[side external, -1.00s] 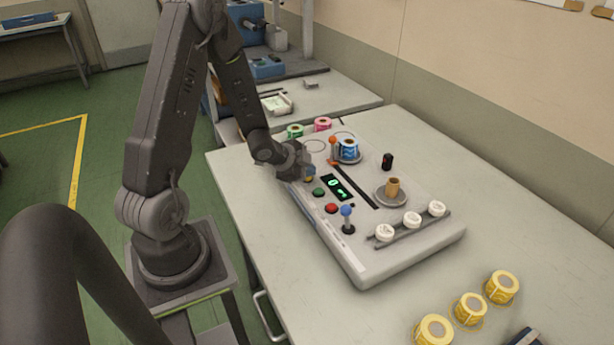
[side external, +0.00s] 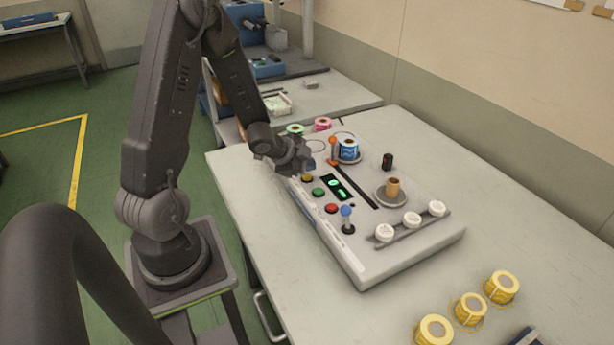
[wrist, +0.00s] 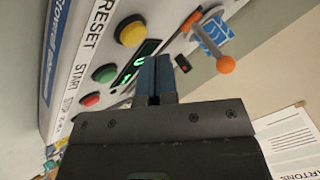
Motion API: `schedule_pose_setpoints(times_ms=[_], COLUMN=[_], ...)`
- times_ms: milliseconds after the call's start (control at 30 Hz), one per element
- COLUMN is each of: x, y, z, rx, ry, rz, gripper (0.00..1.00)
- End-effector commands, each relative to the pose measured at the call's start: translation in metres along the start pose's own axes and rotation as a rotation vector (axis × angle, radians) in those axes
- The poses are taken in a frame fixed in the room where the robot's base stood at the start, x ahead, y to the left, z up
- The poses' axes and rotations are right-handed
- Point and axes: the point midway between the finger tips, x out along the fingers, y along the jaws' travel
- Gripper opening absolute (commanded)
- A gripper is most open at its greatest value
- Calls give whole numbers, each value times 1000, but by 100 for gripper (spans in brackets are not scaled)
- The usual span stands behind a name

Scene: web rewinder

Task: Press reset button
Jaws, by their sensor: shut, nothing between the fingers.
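The yellow button (side external: 307,178) is on the machine's sloped panel, just below my gripper in the side view. In the wrist view the yellow button (wrist: 131,31) stands beside the printed word RESET. My gripper (side external: 304,160) is shut and empty, above the panel's far left end. Its two closed fingers (wrist: 155,72) show in the wrist view, apart from the yellow button in the picture. The green display (side external: 338,187) is lit beside the buttons.
A green button (side external: 319,192) and a red button (side external: 331,208) sit nearby on the panel. An orange-knobbed lever (wrist: 225,65) stands close to my fingers. Yellow rolls (side external: 470,308) lie on the table.

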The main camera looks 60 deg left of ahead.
Motion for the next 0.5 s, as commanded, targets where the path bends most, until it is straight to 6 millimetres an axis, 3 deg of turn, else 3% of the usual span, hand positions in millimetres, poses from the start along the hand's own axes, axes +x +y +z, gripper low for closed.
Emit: schedule_pose_setpoints(times_ms=[500], x=[-32], y=[-24], z=[-24], rx=[4], ry=[2], rz=[-2], gripper=[0])
